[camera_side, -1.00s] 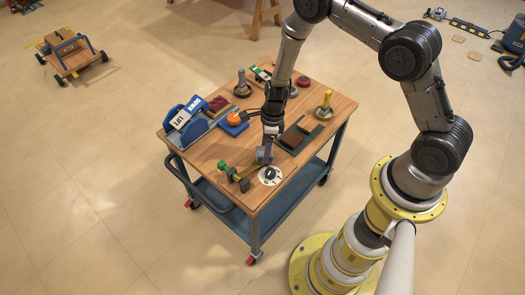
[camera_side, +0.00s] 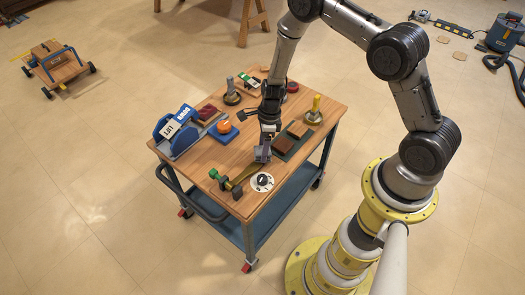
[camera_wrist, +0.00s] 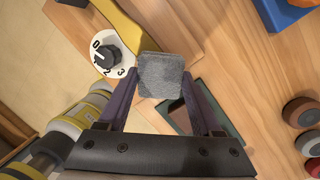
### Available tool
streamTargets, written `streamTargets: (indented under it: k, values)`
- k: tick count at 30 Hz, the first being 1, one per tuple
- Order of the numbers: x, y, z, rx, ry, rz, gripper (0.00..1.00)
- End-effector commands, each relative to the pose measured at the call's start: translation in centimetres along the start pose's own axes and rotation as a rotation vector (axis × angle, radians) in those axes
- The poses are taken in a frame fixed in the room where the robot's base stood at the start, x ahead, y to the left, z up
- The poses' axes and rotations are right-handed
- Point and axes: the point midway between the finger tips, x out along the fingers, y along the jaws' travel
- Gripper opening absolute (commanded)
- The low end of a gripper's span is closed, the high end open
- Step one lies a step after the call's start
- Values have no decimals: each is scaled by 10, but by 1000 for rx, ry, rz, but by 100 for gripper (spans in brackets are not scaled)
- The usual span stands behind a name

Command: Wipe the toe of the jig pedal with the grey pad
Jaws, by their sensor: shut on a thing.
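My gripper (camera_side: 263,148) is shut on the grey pad (camera_wrist: 162,75), which sits between its two purple fingers. The pad (camera_side: 262,154) is low over the wooden table top in the side view. In the wrist view the pedal (camera_wrist: 118,18) runs from the top edge to the pad's upper left corner. I cannot tell whether the pad touches it.
A white dial with a black knob (camera_side: 262,182) is beside the toe. An orange knob on a blue base (camera_side: 224,128), a blue holder (camera_side: 178,131) and a yellow-handled stamp (camera_side: 314,110) stand around.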

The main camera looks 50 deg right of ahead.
Motion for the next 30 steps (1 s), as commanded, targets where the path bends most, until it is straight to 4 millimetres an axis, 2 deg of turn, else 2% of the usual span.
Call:
streamTargets:
  k: [15, 30]
  values:
    - [-45, 0, 0, -1, -1, -1, 22]
    - [-52, 0, 1, 1, -2, -1, 22]
